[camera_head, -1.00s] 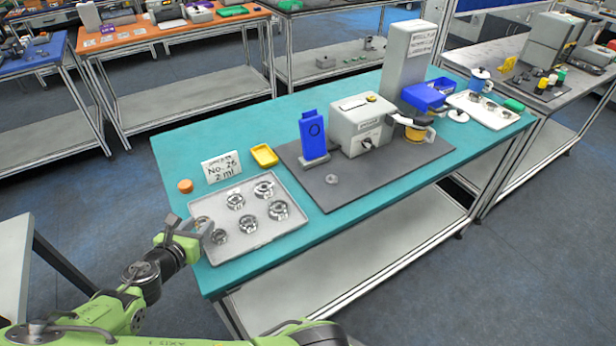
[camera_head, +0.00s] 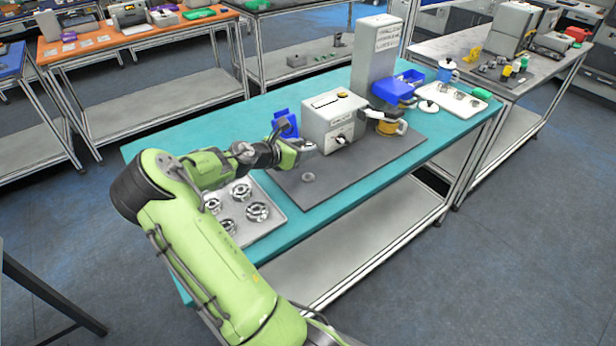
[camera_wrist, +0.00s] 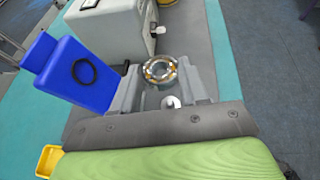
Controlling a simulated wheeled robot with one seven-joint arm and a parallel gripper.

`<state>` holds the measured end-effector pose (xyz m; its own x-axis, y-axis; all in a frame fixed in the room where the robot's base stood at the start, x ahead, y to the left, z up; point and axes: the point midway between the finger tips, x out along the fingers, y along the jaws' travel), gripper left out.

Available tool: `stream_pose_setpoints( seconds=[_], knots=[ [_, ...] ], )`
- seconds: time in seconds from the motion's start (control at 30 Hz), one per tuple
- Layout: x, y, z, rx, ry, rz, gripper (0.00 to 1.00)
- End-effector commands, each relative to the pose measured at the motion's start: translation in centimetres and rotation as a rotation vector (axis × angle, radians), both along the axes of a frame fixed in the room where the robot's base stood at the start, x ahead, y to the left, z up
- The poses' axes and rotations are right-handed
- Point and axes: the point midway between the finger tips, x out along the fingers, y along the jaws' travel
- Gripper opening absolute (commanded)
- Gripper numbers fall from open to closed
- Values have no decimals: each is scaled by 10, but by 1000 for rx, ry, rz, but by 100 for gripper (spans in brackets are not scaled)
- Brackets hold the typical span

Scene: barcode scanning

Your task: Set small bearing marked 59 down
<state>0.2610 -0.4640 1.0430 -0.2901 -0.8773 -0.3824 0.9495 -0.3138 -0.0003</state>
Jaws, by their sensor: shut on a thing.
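My gripper (camera_head: 306,147) is over the grey mat (camera_head: 390,152), beside the blue stand (camera_head: 285,124) and in front of the grey box (camera_head: 318,120). In the wrist view my gripper (camera_wrist: 163,78) is shut on a small metal bearing (camera_wrist: 160,68) with a bronze-toned inside, held at the fingertips. Its marking cannot be read. In the head view the held bearing is too small to make out. The blue stand (camera_wrist: 75,75) is close to the left finger in the wrist view.
A light tray (camera_head: 262,229) with several bearings sits at left, partly hidden by my arm. The front right of the mat is clear.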

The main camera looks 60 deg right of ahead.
Motion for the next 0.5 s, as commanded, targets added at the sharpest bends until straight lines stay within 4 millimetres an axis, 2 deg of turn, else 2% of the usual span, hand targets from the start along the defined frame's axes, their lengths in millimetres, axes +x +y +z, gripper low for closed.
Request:
stream_pose_setpoints(
  seconds=[0.07, 0.17, 0.4, 0.5],
  knots=[
    [0, 0, -1, -1, 0, 0, 12],
    [0, 0, -15, 2, 4, 0, 12],
    [-1, 0, -71, 1, 5, 0, 12],
    [0, 0, -88, 1, 6, 0, 12]
  ],
)
